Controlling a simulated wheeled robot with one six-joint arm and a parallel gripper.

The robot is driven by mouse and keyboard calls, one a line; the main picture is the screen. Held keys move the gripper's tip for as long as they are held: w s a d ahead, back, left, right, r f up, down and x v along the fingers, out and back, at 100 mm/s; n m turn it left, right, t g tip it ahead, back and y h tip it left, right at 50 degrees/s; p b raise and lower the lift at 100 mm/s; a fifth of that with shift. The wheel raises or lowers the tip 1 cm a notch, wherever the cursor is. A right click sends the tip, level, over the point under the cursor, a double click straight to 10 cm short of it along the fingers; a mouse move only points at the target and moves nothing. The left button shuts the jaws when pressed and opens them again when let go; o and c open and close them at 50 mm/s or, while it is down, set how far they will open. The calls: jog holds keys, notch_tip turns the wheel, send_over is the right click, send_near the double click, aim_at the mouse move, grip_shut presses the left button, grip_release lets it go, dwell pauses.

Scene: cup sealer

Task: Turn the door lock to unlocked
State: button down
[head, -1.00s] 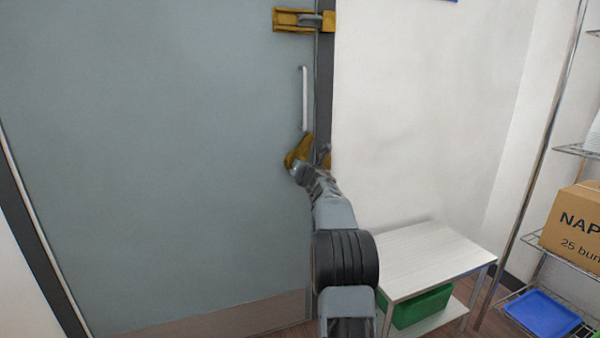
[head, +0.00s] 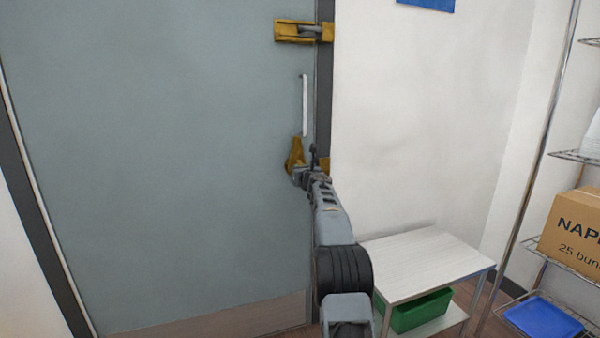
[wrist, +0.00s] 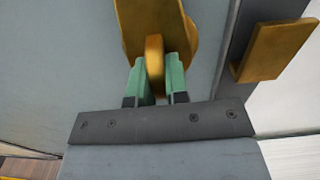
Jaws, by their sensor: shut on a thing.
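The grey door (head: 160,160) fills the left of the head view. Its brass lock (head: 295,152) sits low near the door's right edge, below a white vertical handle (head: 305,105). My gripper (head: 300,178) is at the lock and hides part of it in the head view. In the wrist view, the green fingers of my gripper (wrist: 155,82) are shut on the upright brass knob (wrist: 154,60) of the lock plate (wrist: 182,28). A brass catch piece (wrist: 275,50) is on the frame to the right, apart from the lock plate.
A brass latch (head: 297,31) is higher on the door's right edge. A low white table (head: 425,262) with a green bin (head: 415,312) stands to the right. Wire shelving (head: 525,180) with a cardboard box (head: 575,235) and blue tray (head: 543,315) is at the far right.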

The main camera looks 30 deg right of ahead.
dwell(0.3)
jog(key=c, duration=1.1)
grip_release()
jog(key=shift+s+a+f+b, duration=0.1)
jog(key=shift+s+b, duration=0.2)
jog(key=shift+b, duration=0.05)
jog(key=b+v, duration=0.4)
jog(key=v, duration=0.9)
jog(key=shift+b, duration=0.35)
jog(key=shift+a, duration=0.1)
